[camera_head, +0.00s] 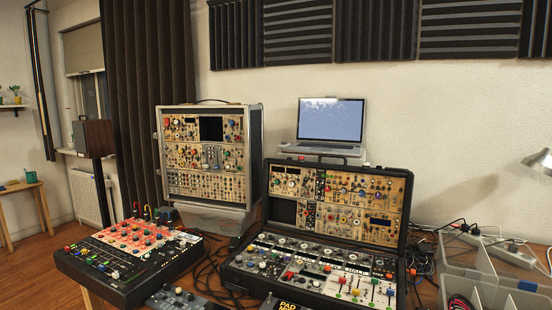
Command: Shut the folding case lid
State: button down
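The folding case is black and stands on the table right of centre. Its lower half (316,270) lies flat and holds a panel of knobs and sliders. Its lid (338,202) is raised nearly upright at the back and carries tan modules with knobs and cables, plus two dark gaps at the left. The case's lower front edge is partly hidden by gear in front. My gripper is not in view.
A silver upright case (209,157) stands at the left behind. A red-topped mixer (130,252) is at front left. A laptop (331,121) stands behind the lid. Small black gear (183,300) sits in front, cables lie between. Clear bins (484,285) are at right.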

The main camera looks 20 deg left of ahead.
aim_at(305, 209)
jog(key=j, duration=0.85)
jog(key=i+j, duration=0.15)
jog(key=j, duration=1.55)
jog(key=i, duration=0.05)
